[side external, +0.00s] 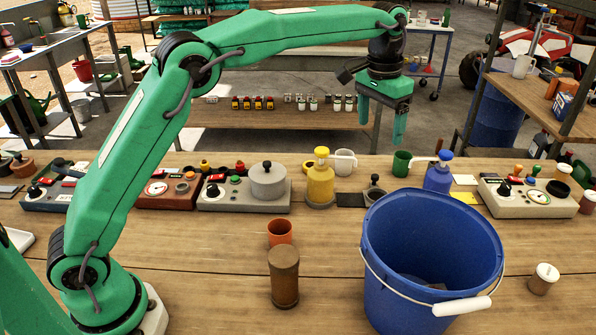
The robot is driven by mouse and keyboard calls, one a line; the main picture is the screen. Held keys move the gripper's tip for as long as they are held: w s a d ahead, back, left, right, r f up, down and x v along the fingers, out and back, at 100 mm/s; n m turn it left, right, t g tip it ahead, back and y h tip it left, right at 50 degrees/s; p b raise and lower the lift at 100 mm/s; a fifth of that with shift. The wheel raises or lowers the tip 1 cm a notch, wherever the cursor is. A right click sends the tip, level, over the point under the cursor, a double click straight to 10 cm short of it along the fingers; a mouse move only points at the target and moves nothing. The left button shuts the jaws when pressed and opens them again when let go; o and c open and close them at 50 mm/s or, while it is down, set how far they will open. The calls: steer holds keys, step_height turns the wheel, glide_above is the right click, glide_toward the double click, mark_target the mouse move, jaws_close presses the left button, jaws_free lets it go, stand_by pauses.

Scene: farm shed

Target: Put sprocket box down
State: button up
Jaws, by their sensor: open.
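My gripper (396,126) hangs pointing down, above and beyond the far edge of the workbench, in front of the lower shelf behind. Its fingers are open, seen nearly edge-on, and I see nothing held between them. I cannot pick out a sprocket box for certain. A small blue printed box (564,104) stands on the shelf at the right, well away from my gripper. Something greyish lies at the bottom of the blue bucket, mostly hidden by its wall.
The blue bucket (385,262) stands at the front right of the workbench (205,265). A brown cylinder (284,278) and an orange cup (280,233) are left of it. Control boxes, a yellow bottle (320,182) and a blue bottle (438,177) line the back. The front left-middle is clear.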

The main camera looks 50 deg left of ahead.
steer(key=s+a+r+n+t, duration=0.1)
steer(key=s+a+r, duration=0.25)
steer(key=s, duration=0.45)
steer(key=s+a+r+t, duration=0.1)
steer(key=s+a+r, duration=0.2)
steer(key=s+a, duration=0.35)
steer(key=s+a+f+t, duration=0.1)
steer(key=s+f, duration=0.2)
steer(key=s, duration=0.3)
steer(key=s+a+f, duration=0.1)
steer(key=s+f, duration=0.2)
steer(key=s, duration=0.4)
steer(key=s+a+f+n+t, duration=0.1)
steer(key=s+f, duration=0.1)
steer(key=s, duration=0.4)
steer(key=shift+s+a+f+t, duration=0.2)
steer(key=shift+s+f+t, duration=0.1)
steer(key=shift+s+f, duration=0.1)
